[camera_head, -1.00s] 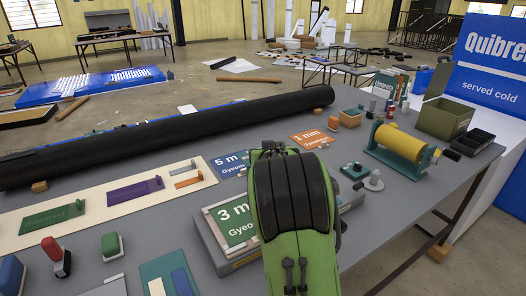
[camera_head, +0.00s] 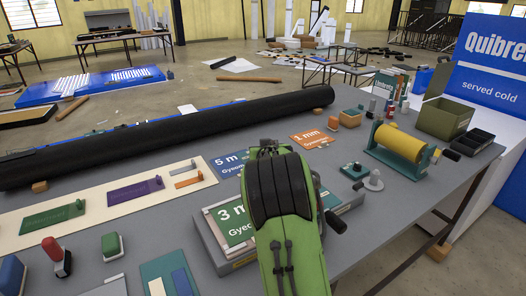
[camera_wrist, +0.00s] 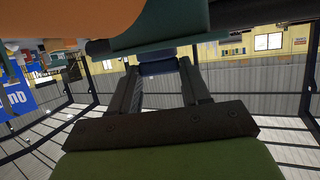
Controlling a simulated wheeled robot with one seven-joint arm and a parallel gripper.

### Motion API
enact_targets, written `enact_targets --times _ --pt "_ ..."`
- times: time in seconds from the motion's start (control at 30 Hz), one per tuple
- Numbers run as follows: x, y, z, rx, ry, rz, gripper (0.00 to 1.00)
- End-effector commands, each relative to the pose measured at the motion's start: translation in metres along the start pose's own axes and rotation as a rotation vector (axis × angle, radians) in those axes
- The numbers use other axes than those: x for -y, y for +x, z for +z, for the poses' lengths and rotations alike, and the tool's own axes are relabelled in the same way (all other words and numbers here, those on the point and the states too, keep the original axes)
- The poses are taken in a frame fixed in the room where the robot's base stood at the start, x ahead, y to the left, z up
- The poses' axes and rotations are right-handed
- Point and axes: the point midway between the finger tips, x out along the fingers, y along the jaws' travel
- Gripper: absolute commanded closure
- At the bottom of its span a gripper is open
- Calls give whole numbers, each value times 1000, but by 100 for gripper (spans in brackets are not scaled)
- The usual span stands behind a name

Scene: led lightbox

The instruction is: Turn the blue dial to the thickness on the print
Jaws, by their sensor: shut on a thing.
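A green print (camera_head: 232,224) marked "3 mm" lies in a pale frame on a grey box (camera_head: 222,258) on the table. My green and black arm covers the right part of this print and box. My gripper (camera_wrist: 157,78) shows in the wrist view, its two fingers on either side of a blue piece, the blue dial (camera_wrist: 158,69). The fingers are shut on it. The dial's marks cannot be read. In the head view the gripper and dial are hidden behind my arm.
A blue print (camera_head: 229,164) and an orange "1 mm" print (camera_head: 312,139) lie behind the box. A long black roll (camera_head: 170,138) lies along the table's back. A yellow roller (camera_head: 399,143) and a green bin (camera_head: 445,118) stand at the right.

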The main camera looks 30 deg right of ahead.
Motion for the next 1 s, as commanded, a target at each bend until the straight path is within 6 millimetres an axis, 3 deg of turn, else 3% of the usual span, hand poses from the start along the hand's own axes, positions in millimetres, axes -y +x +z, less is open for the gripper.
enact_targets --times 0.37,1.0 --pt "5 1 1 1 46 113 84" --pt "15 3 -6 2 267 653 84"
